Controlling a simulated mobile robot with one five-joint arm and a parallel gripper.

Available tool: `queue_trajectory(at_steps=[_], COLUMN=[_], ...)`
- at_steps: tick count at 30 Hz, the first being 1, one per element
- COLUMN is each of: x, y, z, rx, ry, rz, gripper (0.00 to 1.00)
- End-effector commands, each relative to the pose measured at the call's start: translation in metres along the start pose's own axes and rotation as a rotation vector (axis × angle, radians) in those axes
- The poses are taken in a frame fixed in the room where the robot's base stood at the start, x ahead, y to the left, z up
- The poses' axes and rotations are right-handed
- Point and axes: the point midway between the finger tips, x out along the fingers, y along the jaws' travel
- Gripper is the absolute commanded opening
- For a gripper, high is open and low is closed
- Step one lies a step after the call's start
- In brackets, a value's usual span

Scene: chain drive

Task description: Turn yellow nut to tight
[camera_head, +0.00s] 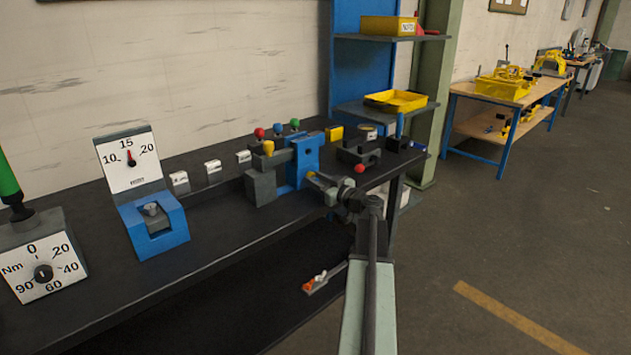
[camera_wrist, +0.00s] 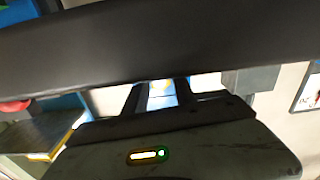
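My gripper (camera_head: 320,181) is at the right side of the blue upright block (camera_head: 303,150) on the dark bench. A small patch of yellow shows at its tip, which may be the yellow nut, but it is too small to be sure. In the wrist view, my gripper's two dark fingers (camera_wrist: 162,95) stand apart. A yellow knob (camera_head: 268,147) tops the grey block left of the blue one.
Red (camera_head: 259,132), blue (camera_head: 278,128) and green (camera_head: 294,123) knobs stand behind. A red-knobbed dark fixture (camera_head: 359,168) sits close to my gripper's right. A blue stand with a dial (camera_head: 129,160) and a torque gauge (camera_head: 43,272) are at left. Floor at right is clear.

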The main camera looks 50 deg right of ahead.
Motion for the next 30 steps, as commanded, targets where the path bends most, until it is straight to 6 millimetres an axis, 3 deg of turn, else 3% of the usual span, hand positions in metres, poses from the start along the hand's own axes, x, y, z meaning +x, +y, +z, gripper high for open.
queue_trajectory(at_steps=[1,3,8,18,28,29,30], x=[-0.0001,-0.0002,-0.0005,-0.0009,-0.0013,-0.0013,-0.0014], y=[0.0001,0.0002,0.0004,0.0008,0.0012,0.0012,0.0012], z=[0.0000,0.0000,0.0000,0.0002,0.0003,0.0003,0.0003], rx=[0.000,0.000,0.025,0.386,0.419,0.419,0.418], ry=[0.000,0.000,0.000,0.000,0.000,0.000,0.000], rz=[0.000,0.000,0.000,0.001,0.001,0.001,0.001], gripper=[0.16,0.00,0.00,0.00,0.00,0.33,0.44])
